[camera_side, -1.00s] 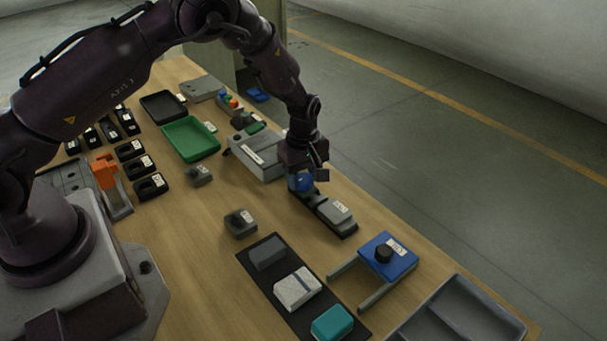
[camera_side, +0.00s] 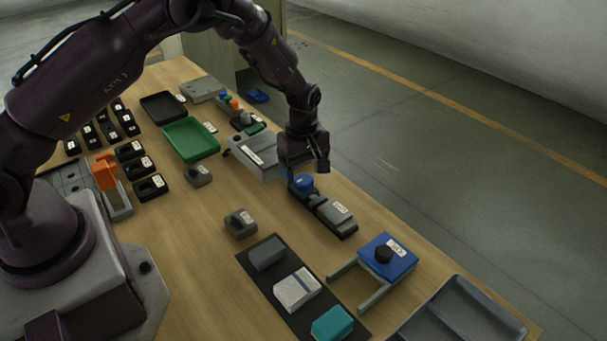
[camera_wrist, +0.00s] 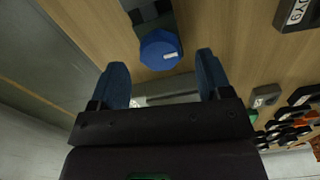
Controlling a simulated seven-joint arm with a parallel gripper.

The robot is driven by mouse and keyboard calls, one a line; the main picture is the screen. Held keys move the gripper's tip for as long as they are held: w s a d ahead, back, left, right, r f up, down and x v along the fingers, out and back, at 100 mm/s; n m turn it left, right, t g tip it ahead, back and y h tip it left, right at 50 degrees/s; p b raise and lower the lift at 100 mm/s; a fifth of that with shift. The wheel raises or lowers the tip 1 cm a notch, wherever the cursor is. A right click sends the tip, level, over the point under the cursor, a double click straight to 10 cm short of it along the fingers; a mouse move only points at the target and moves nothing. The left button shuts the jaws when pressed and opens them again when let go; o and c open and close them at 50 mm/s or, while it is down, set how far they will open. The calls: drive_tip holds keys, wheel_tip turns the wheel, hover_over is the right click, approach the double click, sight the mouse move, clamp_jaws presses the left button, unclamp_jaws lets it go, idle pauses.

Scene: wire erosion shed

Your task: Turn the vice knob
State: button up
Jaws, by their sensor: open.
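The vice knob (camera_side: 302,182) is a round blue knob at the far end of a dark, low vice (camera_side: 314,203). A grey labelled block (camera_side: 337,212) sits at the vice's near end. My gripper (camera_side: 305,168) is just above the knob in the side view, apart from it. In the wrist view my gripper (camera_wrist: 162,64) is open, with two blue fingers spread. The knob (camera_wrist: 160,48) shows between and slightly beyond the fingertips, a white mark on its rim. Nothing is held. How far the knob is turned cannot be told.
A grey labelled box (camera_side: 255,156) stands close behind the vice. A blue block with a black knob (camera_side: 384,256) and a grey tray (camera_side: 455,312) are at the near right. A black mat (camera_side: 262,286) carries several blocks. The green tray (camera_side: 190,139) is farther back.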

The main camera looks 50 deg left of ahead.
sight(303, 179)
wheel_tip(303, 179, up, 11)
drive_tip(key=shift+f, duration=0.1)
idle(0.4)
drive_tip(key=s+r+m+t, duration=0.2)
drive_tip(key=s+r+m, duration=0.6)
drive_tip(key=s, duration=0.5)
drive_tip(key=s+d+r+m+t, duration=0.1)
drive_tip(key=s+r+m+t, duration=0.2)
drive_tip(key=s+r+m, duration=0.5)
drive_tip(key=shift+s+d+r+t, duration=0.25)
drive_tip(key=shift+s+r, duration=1.25)
drive_tip(key=shift+s, duration=0.95)
